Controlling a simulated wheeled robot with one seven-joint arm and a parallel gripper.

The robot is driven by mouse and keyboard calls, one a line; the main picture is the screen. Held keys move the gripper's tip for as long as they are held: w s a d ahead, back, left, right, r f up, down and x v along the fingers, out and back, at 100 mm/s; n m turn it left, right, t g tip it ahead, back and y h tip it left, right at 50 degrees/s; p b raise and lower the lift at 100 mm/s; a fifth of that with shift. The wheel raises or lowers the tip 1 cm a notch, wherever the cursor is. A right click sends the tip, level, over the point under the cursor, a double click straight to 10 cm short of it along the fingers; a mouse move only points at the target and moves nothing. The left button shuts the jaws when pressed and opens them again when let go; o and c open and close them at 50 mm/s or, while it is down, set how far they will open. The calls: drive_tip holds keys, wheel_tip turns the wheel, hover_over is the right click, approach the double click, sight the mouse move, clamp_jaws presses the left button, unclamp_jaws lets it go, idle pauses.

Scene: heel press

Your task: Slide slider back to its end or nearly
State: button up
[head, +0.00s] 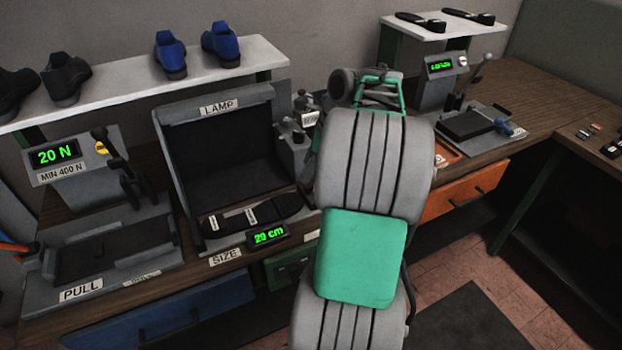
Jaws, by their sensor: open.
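The size gauge stands in front of the black lamp box (225,150), with a SIZE label (225,257) on its front. A dark sole-shaped plate (262,214) with small white tags lies on it. A green display (268,236) there seems to read 29 cm. I cannot clearly make out which part is the slider; my arm covers the area to the right. My arm's grey and green links rise through the middle of the picture. My gripper's fingers do not show, so their place relative to the slider cannot be seen.
A PULL station (110,250) with a 20 N display (55,154) stands at the left. Shoes stand on a white shelf (130,85) above. A press-like device (465,124) stands at the right. An orange drawer (465,190) is below the wooden bench top (555,98).

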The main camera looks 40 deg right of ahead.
sight(309, 185)
drive_tip(key=f, duration=0.2)
drive_tip(key=d+f+m+b, duration=0.1)
drive_tip(key=f, duration=0.2)
drive_tip(key=w+f+m, duration=0.1)
drive_tip(key=f, duration=0.1)
drive_tip(key=shift+w+d+f, duration=0.1)
drive_tip(key=shift+d+f, duration=0.2)
drive_tip(key=shift+d, duration=0.1)
clamp_jaws()
drive_tip(key=shift+r, duration=0.1)
idle(1.0)
